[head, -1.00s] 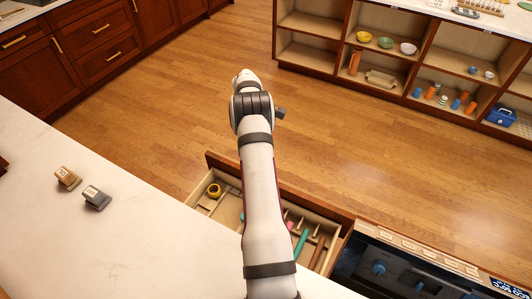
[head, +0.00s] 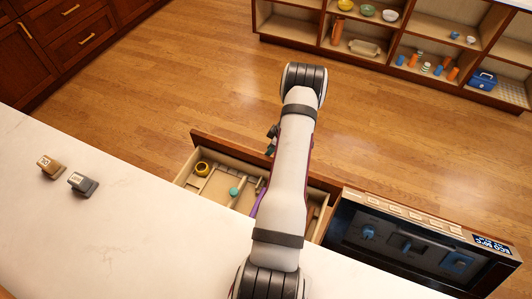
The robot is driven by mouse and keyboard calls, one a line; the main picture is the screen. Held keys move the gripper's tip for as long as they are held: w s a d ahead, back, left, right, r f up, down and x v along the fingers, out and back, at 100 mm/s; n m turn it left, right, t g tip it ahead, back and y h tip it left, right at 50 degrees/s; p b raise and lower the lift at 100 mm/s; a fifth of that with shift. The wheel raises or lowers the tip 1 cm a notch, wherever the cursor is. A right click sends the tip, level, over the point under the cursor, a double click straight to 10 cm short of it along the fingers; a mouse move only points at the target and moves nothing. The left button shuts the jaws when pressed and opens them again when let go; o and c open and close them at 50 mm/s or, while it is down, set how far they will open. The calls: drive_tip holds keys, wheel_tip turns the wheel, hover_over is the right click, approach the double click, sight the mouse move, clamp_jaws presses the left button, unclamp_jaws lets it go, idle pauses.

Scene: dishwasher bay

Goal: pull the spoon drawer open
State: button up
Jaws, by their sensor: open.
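A wooden drawer (head: 181,178) stands pulled out below the counter, its front panel (head: 225,146) facing away from me. Inside are a yellow ring (head: 203,168), a teal round piece (head: 234,191) and a purple handle (head: 258,201). No label shows that names it the spoon drawer, and spoons cannot be made out. My gripper (head: 271,140) is open, a small dark shape just left of my forearm by the top edge of the drawer front. My arm hides the drawer's right part, and I cannot tell whether the gripper touches the front.
The white counter (head: 130,230) fills the lower left, with a tan block (head: 49,166) and a grey block (head: 82,184) on it. A dark appliance (head: 400,245) with a lit display is right of the drawer. Open shelves (head: 430,50) stand across clear wooden floor.

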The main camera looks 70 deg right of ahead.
drive_tip(key=shift+x, duration=1.55)
clamp_jaws()
